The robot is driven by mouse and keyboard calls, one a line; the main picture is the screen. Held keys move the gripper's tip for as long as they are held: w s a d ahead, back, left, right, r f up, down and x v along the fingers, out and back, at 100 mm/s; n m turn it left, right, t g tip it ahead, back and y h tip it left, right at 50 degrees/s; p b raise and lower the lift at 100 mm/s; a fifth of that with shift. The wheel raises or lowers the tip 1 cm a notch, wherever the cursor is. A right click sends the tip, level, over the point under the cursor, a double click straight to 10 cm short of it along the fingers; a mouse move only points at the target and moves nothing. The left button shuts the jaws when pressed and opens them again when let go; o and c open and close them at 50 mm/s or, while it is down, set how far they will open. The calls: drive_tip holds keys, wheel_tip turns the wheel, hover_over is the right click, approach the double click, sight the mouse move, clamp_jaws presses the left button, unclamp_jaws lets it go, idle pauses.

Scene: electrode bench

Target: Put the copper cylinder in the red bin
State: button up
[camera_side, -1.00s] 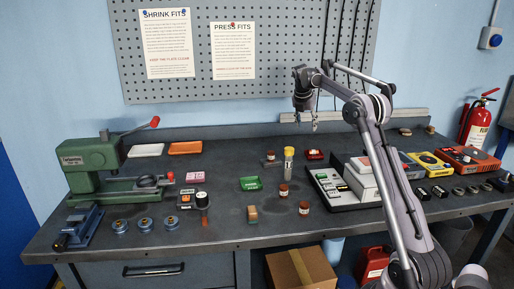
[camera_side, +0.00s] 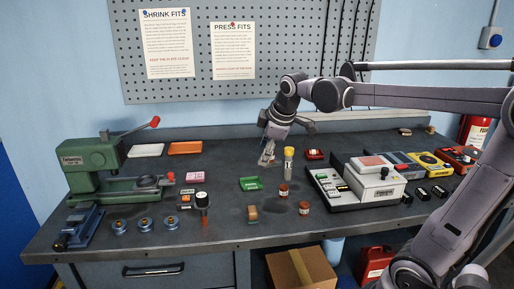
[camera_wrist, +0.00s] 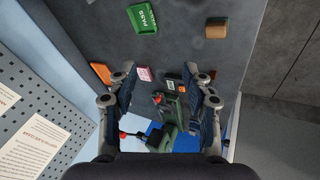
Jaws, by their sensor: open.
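A small copper-brown piece (camera_side: 252,214), which looks like the copper cylinder, sits near the bench's front edge in the side view. It also shows at the top of the wrist view (camera_wrist: 216,29). The small red bin (camera_side: 315,154) is toward the back of the bench, right of the yellow-topped bottle; I cannot make it out in the wrist view. My gripper (camera_side: 267,160) is open and empty over the back middle of the bench, left of the red bin and behind the copper piece. In the wrist view its fingers (camera_wrist: 165,100) stand wide apart.
A green bin (camera_side: 250,183) lies between my gripper and the copper piece. A yellow-topped bottle (camera_side: 289,164) stands close to my gripper. Small jars (camera_side: 283,190) (camera_side: 304,207) stand right of the copper piece. A green press (camera_side: 92,166) is at left.

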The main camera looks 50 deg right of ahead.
drive_tip(key=s+a+f+m+t+y, duration=0.2)
drive_tip(key=s+a+f+m, duration=0.4)
drive_tip(key=s+a+f, duration=0.3)
drive_tip(key=s+a, duration=0.2)
drive_tip(key=a, duration=0.1)
drive_tip(key=shift+s+a+m, duration=0.15)
drive_tip(key=shift+s+m, duration=0.1)
drive_tip(key=shift+m, duration=0.05)
